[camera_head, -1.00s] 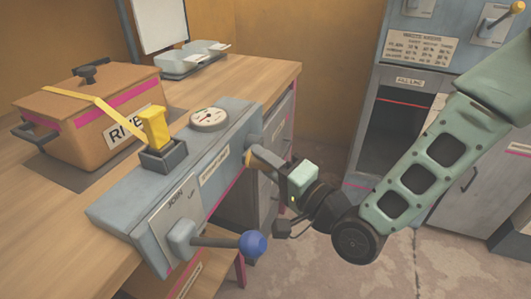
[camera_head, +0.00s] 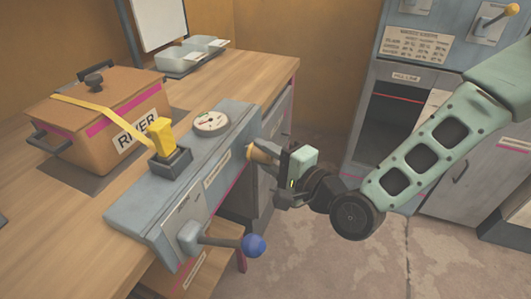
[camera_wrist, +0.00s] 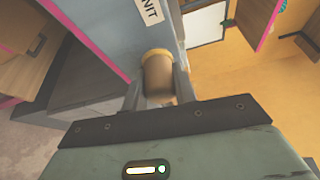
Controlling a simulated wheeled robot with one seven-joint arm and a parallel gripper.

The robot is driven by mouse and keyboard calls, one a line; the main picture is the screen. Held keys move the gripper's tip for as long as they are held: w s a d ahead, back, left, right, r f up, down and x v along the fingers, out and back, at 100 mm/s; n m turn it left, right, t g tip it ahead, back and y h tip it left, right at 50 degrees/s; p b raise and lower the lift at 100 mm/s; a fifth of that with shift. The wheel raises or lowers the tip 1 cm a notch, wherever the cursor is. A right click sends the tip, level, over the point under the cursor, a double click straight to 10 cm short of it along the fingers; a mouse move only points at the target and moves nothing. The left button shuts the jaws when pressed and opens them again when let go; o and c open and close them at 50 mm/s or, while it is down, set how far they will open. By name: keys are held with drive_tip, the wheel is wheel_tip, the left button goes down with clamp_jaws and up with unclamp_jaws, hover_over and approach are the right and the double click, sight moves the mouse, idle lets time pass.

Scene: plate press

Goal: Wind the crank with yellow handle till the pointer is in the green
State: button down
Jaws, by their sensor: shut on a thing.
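The crank's yellow handle (camera_head: 262,154) is on the right side of the grey-blue press housing (camera_head: 150,209), and my gripper (camera_head: 274,158) is shut on it. In the wrist view the handle (camera_wrist: 158,75) is a tan-brown knob with a yellow collar, held between the two fingers (camera_wrist: 160,92). The crank's arm is mostly hidden behind the handle and gripper. A round dial (camera_head: 211,122) with a pale face and a pointer sits on top of the housing. The dial is too small to tell where the pointer stands against the green.
A blue-knobbed lever (camera_head: 254,246) sticks out of the housing's front, below my gripper. A yellow switch (camera_head: 161,137) stands on top. A tall grey cabinet (camera_head: 400,75) stands at the right.

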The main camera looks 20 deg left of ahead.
drive_tip(key=c, duration=1.1)
unclamp_jaws()
drive_tip(key=p+v, duration=1)
drive_tip(key=v, duration=0.7)
drive_tip(key=shift+d, duration=0.2)
drive_tip(key=shift+s, duration=0.1)
